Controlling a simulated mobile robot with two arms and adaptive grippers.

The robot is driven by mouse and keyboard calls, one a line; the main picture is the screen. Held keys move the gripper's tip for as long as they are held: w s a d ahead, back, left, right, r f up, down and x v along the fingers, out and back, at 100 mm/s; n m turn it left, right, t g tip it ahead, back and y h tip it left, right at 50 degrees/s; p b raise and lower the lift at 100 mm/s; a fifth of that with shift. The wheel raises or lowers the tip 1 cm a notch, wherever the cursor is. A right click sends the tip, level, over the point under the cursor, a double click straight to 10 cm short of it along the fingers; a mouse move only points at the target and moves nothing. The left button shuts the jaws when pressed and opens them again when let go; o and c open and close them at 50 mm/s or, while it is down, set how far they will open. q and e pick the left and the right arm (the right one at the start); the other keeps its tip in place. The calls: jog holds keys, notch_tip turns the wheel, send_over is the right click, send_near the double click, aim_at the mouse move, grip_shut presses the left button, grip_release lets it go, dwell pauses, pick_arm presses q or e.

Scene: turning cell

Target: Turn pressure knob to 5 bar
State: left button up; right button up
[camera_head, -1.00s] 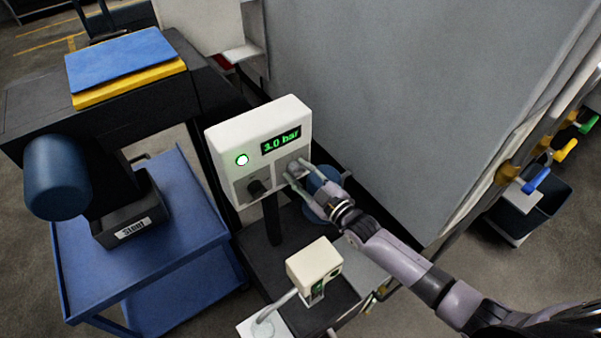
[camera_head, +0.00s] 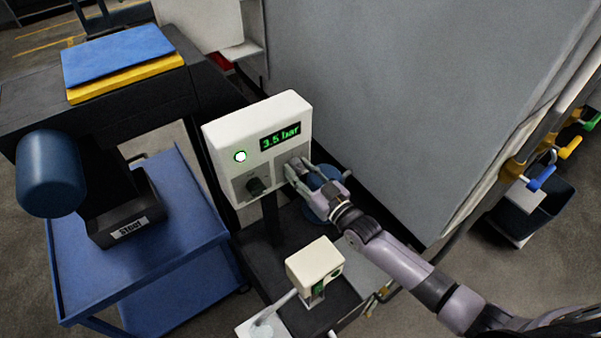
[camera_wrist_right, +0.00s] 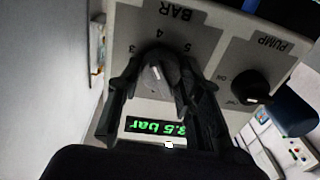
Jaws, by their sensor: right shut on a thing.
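The white control box (camera_head: 228,133) stands on a post in the middle of the head view. Its green display (camera_head: 280,137) reads 3.5 bar. My right gripper (camera_head: 292,170) is at the right part of the box's front. In the right wrist view my right gripper (camera_wrist_right: 155,92) is shut around the grey pressure knob (camera_wrist_right: 156,76), below the upside-down BAR label with marks 3, 4 and 5. In the head view the fingers hide the knob. A black PUMP knob (camera_head: 256,187) sits to its left, and it also shows in the right wrist view (camera_wrist_right: 249,86). My left gripper is not in view.
A smaller cream box (camera_head: 313,262) with a green switch stands in front of the control box. A large grey machine panel (camera_head: 400,100) rises to the right. A blue cart (camera_head: 185,235) with a bin labelled Steel (camera_head: 128,228) is at the left.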

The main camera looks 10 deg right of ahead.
jog(key=m+b, duration=0.1)
jog(key=m, duration=0.3)
jog(key=shift+f, duration=0.1)
jog(key=m+b, duration=0.1)
jog(key=m, duration=0.2)
jog(key=shift+m+h, duration=0.3)
jog(key=shift+m, duration=0.1)
jog(key=m, duration=0.4)
jog(key=shift+t+h+b, duration=0.3)
jog(key=shift+b, duration=0.05)
jog(key=shift+m+b, duration=0.3)
jog(key=shift+m, duration=1.7)
jog(key=o, duration=1.2)
